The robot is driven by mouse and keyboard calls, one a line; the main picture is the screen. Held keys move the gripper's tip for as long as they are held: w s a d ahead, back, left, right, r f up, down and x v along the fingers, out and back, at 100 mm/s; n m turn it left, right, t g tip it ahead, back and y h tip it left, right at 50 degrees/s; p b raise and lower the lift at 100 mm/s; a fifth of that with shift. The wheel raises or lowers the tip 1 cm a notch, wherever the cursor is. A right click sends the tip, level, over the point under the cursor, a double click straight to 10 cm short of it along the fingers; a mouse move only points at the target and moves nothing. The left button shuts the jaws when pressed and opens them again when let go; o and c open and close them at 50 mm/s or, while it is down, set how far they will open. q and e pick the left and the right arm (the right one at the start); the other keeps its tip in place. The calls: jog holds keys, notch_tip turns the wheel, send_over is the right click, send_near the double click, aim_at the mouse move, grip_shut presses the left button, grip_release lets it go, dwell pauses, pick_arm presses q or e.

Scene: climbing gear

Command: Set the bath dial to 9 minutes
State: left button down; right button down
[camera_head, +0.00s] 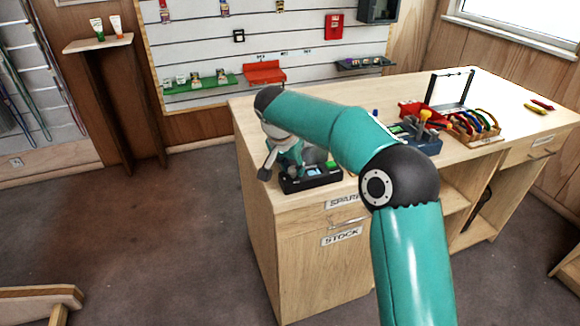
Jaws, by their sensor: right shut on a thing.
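A low black unit (322,183) with a small blue panel and a green spot, apparently the bath, sits on the wooden counter near its front left corner. My right arm comes up from the bottom and bends left over the counter. My right gripper (279,163) points down at the left end of the black unit. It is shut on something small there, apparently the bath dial. The dial and its marks are hidden by the gripper and wrist, so its setting cannot be read. My left gripper is not in view.
Right of my arm, the counter (378,100) holds a red bin (415,108), a blue tray (428,146) of tools and a wooden rack (473,128) with coloured gear. A metal frame (452,90) stands behind.

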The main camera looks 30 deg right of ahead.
jog(key=shift+a, duration=0.2)
jog(key=c, duration=0.8)
grip_release()
jog(key=shift+w, duration=0.1)
jog(key=shift+c, duration=0.2)
jog(key=shift+d, duration=0.1)
jog(key=shift+r, duration=0.5)
jog(key=v, duration=1.1)
jog(key=shift+f, duration=0.15)
